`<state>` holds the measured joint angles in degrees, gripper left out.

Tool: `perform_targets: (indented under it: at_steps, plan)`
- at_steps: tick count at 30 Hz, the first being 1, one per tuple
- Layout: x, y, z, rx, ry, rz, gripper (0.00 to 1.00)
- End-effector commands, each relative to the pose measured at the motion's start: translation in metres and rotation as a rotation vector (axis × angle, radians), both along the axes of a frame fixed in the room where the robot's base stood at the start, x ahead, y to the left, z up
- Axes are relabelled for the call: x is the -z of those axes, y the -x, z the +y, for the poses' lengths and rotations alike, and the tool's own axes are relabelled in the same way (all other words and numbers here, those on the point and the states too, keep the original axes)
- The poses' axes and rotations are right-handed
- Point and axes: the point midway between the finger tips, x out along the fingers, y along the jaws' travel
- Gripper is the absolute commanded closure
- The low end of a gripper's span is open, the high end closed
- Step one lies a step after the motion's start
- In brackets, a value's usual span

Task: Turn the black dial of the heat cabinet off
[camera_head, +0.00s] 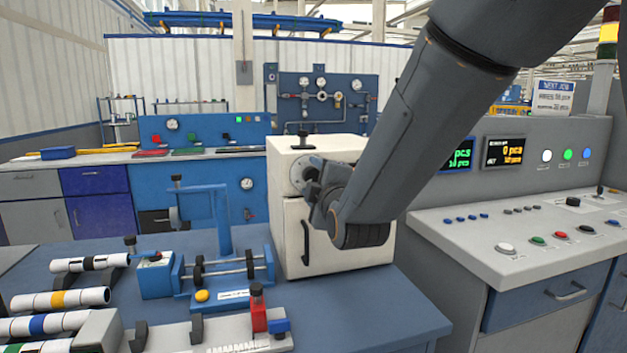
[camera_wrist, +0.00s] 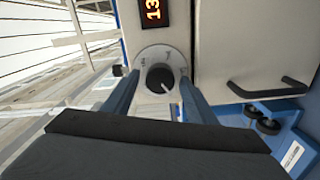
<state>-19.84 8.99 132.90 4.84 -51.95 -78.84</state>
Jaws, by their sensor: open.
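The heat cabinet (camera_head: 345,243) is a cream-white box with a black door handle, on the blue bench. In the wrist view its black dial (camera_wrist: 159,78) sits on a round grey plate (camera_wrist: 148,56). A pale pointer mark on the dial points to the lower right of that picture. My gripper (camera_wrist: 159,80) is open, with one finger on each side of the dial. I cannot tell whether the fingers touch it. In the head view my gripper (camera_head: 324,190) is in front of the cabinet's upper part and mostly hides the dial.
An orange digital display (camera_wrist: 152,10) is beside the dial plate. A blue fixture with rollers (camera_head: 222,268) stands left of the cabinet. Several white pipes with coloured bands (camera_head: 60,299) lie at the left. A grey control console (camera_head: 530,235) stands at the right.

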Motion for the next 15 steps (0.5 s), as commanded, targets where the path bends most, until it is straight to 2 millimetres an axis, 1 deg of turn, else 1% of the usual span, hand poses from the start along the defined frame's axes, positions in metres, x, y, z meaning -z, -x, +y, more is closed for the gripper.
perform_targets:
  at_steps: [5,12,15]
  plan:
    - [-0.001,0.016,-0.004,-0.001,0.000,-0.001,0.48]
    - [0.000,0.053,-0.015,-0.001,0.000,-0.001,0.48]
    - [0.000,0.064,-0.019,0.000,0.000,-0.001,0.48]
